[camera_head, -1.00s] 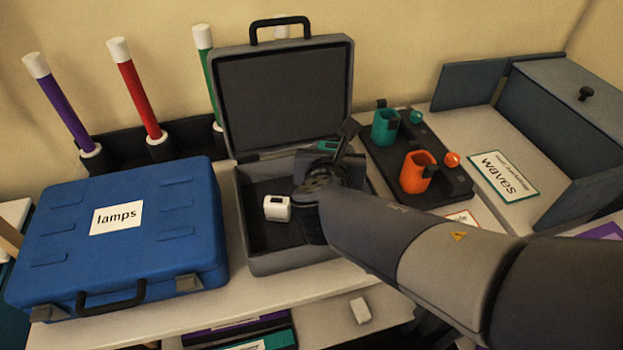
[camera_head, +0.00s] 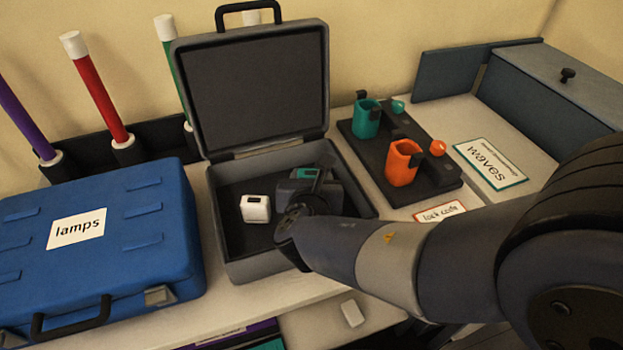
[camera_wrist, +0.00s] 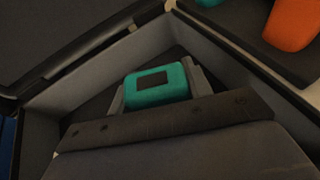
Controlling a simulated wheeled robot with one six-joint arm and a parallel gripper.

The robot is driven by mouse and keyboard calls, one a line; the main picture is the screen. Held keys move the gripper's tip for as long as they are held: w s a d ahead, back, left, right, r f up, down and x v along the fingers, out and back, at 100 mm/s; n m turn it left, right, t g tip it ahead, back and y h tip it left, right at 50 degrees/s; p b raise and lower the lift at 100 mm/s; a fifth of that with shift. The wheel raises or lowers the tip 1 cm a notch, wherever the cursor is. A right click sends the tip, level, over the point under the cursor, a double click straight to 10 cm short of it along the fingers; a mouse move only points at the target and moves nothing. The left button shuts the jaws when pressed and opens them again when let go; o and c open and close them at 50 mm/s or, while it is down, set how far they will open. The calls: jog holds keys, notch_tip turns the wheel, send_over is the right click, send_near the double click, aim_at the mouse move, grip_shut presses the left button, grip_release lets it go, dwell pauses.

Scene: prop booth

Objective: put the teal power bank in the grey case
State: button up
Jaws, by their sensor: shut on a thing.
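The grey case (camera_head: 222,226) stands open on the table with its lid (camera_head: 253,88) upright at the back. The teal power bank (camera_wrist: 157,83) is between the two fingers of my gripper (camera_wrist: 160,88) in the wrist view, with a dark panel on its face. In the head view a small part of the power bank (camera_head: 306,173) shows past my gripper (camera_head: 312,182), inside the case's right part. My gripper is shut on it, low between the case walls. I cannot tell whether the power bank touches the case floor.
A white block (camera_head: 255,209) lies in the case, left of my gripper. A blue case marked "lamps" (camera_head: 150,250) stands close on the left. A black tray with teal (camera_head: 366,122) and orange (camera_head: 402,165) holders is on the right.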

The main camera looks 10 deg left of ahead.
jog(key=shift+f+b, duration=0.4)
jog(key=shift+b, duration=0.15)
jog(key=shift+f, duration=0.15)
jog(key=o, duration=1.1)
jog(key=shift+c, duration=0.2)
jog(key=shift+r+p, duration=0.45)
jog(key=shift+r, duration=0.1)
jog(key=p+v, duration=0.3)
jog(key=v, duration=0.9)
